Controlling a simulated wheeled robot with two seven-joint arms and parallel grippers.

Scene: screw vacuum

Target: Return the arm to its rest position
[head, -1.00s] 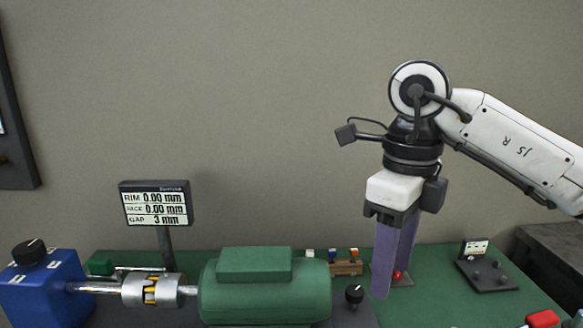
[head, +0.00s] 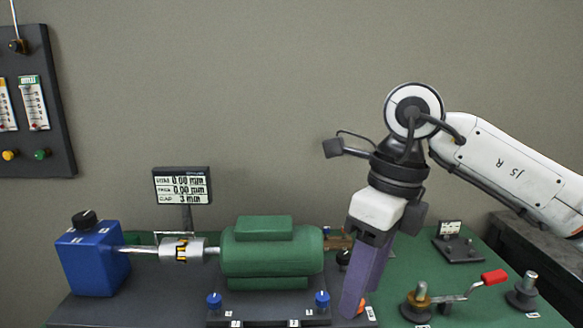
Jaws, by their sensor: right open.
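My right arm (head: 512,170) comes in from the right, with its wrist bent downward. My right gripper (head: 362,298) is open, its two purple fingers pointing down and a little left. I see nothing held between them. The fingers hang in front of the right end of the green motor's bench area and hide part of what stands behind. Whether the tips touch anything I cannot tell. My left gripper is out of view.
A green motor (head: 265,252) joins a blue unit (head: 93,262) through a silver coupling (head: 182,250). A display (head: 182,187) stands behind. A red-handled crank (head: 492,277) and posts are right of my gripper. A wall panel (head: 38,100) is at left.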

